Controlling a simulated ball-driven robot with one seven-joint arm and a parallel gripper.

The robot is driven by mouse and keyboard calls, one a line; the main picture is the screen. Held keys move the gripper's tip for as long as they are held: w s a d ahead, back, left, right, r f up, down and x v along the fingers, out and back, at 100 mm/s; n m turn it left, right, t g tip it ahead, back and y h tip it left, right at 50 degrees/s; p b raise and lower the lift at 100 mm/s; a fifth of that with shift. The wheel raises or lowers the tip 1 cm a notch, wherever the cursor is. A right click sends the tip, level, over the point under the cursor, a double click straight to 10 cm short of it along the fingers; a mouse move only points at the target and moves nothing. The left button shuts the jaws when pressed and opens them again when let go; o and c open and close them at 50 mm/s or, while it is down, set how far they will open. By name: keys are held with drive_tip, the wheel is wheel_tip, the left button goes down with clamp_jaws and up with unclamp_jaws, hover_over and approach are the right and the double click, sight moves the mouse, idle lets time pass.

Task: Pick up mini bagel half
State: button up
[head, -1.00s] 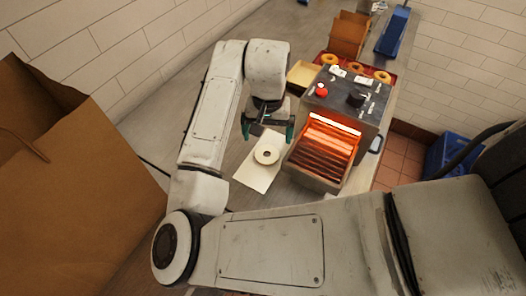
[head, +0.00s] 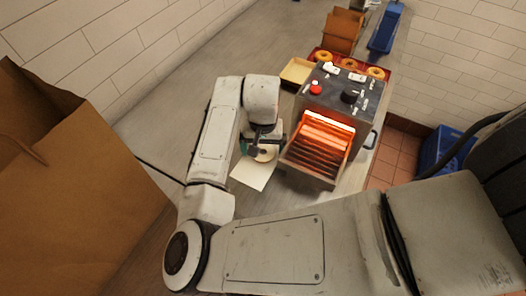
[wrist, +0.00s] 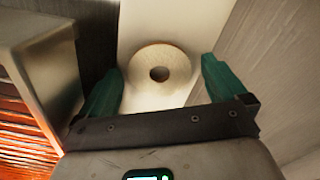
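The mini bagel half (wrist: 160,72) is a pale ring with a dark hole, lying flat on a white sheet (wrist: 210,15). In the head view the bagel half (head: 266,154) is partly hidden by my gripper (head: 261,146), which points down over it. In the wrist view my gripper (wrist: 160,90) is open. Its green fingers stand to the left and right of the bagel half, with visible gaps. I cannot tell the exact height of the fingertips above the sheet.
The glowing toaster (head: 335,120) stands close to the right of my gripper. Several bagels sit on a red tray (head: 392,74) behind it. A cream tray (head: 297,72) is at the toaster's back left. A large paper bag (head: 75,190) fills the left side. Bare counter (head: 215,60) lies behind.

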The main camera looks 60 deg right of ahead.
drive_tip(key=c, duration=1)
wheel_tip(320, 180, up, 10)
drive_tip(key=b, duration=0.1)
idle(0.4)
